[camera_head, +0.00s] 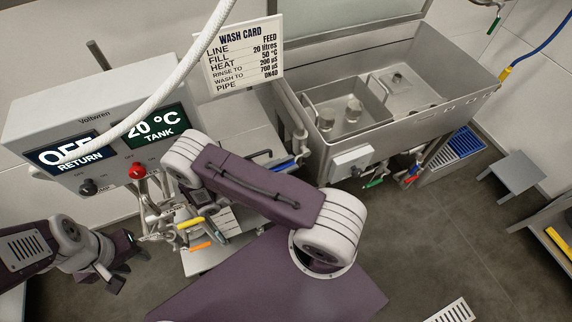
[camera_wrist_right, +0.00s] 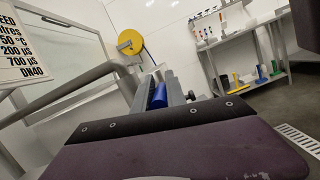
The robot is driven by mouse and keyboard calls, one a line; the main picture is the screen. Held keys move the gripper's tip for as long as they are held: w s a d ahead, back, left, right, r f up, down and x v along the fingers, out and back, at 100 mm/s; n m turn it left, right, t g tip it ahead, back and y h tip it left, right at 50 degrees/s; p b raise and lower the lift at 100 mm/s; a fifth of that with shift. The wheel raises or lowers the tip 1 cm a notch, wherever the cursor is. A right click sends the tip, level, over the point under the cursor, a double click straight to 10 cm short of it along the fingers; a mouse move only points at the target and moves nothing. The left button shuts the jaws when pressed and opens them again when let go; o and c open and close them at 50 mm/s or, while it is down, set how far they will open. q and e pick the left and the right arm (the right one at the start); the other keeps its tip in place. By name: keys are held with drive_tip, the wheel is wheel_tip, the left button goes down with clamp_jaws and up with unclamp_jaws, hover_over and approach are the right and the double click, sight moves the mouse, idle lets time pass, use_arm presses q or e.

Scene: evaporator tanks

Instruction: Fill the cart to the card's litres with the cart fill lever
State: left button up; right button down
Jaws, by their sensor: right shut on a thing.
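The wash card (camera_head: 240,56) reads FILL 20 litres, HEAT 50 °C. In the right wrist view its edge (camera_wrist_right: 22,45) shows at the left. My right gripper (camera_wrist_right: 160,95) is shut on a blue handle (camera_wrist_right: 158,96). In the head view this blue handle (camera_head: 283,165) shows beside the sink's left end, with the gripper largely hidden behind my purple arm link. The lettering on the handle, if any, cannot be read. My left gripper (camera_head: 124,266) is empty, its fingers apart, below the control box. No litre reading is legible.
The control box (camera_head: 100,115) shows OFF RETURN and 20 °C TANK, with a black and a red knob. A white hose crosses before it. Yellow and orange handles (camera_head: 190,223) sit below. A steel sink (camera_head: 430,120) stands right. Floor at the right is partly clear, with a stool (camera_head: 513,170).

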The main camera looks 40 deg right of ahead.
drive_tip(key=c, duration=1.4)
unclamp_jaws()
drive_tip(key=shift+f, duration=0.15)
drive_tip(key=shift+o, duration=0.2)
drive_tip(key=b+v, duration=0.2)
drive_tip(key=v, duration=0.5)
drive_tip(key=shift+a, duration=0.2)
drive_tip(key=shift+w, duration=0.1)
